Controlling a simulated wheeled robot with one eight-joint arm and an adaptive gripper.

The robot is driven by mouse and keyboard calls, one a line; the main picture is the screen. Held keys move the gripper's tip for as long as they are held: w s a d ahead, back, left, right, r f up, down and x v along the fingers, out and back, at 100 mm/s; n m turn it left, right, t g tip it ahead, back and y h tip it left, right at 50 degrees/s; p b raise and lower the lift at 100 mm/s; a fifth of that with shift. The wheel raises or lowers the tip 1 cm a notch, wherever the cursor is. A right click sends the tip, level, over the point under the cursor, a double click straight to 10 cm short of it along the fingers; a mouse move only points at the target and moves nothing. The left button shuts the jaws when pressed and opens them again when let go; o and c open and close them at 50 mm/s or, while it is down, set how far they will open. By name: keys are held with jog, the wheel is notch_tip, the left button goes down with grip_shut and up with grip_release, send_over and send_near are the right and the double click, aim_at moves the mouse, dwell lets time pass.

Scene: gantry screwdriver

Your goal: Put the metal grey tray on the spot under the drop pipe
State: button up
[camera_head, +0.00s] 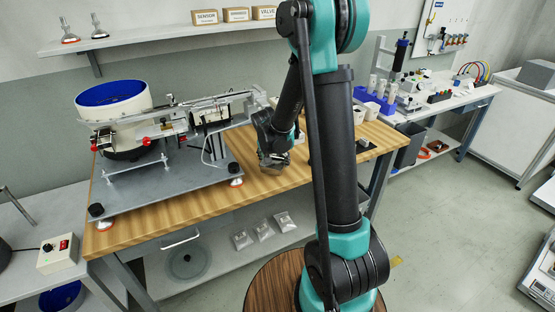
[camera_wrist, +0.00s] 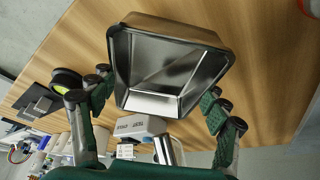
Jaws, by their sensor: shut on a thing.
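The metal grey tray (camera_wrist: 170,68) is a shiny, empty, open-topped box with sloping walls. In the wrist view my gripper (camera_wrist: 160,92) has its green-padded fingers on both sides of it and is shut on it. In the head view the tray (camera_head: 273,161) shows small and partly hidden under my gripper (camera_head: 274,150), at the wooden bench's front half, right of the feeder machine. I cannot tell whether it touches the bench top. The feeder machine (camera_head: 130,125) has a white bowl with a blue inside and a rail running right. I cannot clearly make out the drop pipe or the spot.
The feeder's grey base plate (camera_head: 165,188) fills the bench's left part. Bare wood (camera_head: 262,187) lies right of it. A labelled box (camera_wrist: 140,125) and a dark flat device (camera_wrist: 38,102) show in the wrist view. A shelf (camera_head: 160,38) with cartons runs above.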

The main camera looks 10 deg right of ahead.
aim_at(278, 160)
jog(key=w, duration=0.1)
jog(key=w+d, duration=0.1)
jog(key=w, duration=0.1)
jog(key=shift+w+d, duration=0.2)
jog(key=shift+d, duration=0.2)
jog(key=shift+a+f, duration=0.1)
jog(key=shift+f, duration=0.5)
jog(key=shift+s+f, duration=0.1)
jog(key=shift+f, duration=0.1)
jog(key=shift+f, duration=0.15)
jog(key=o, duration=1.2)
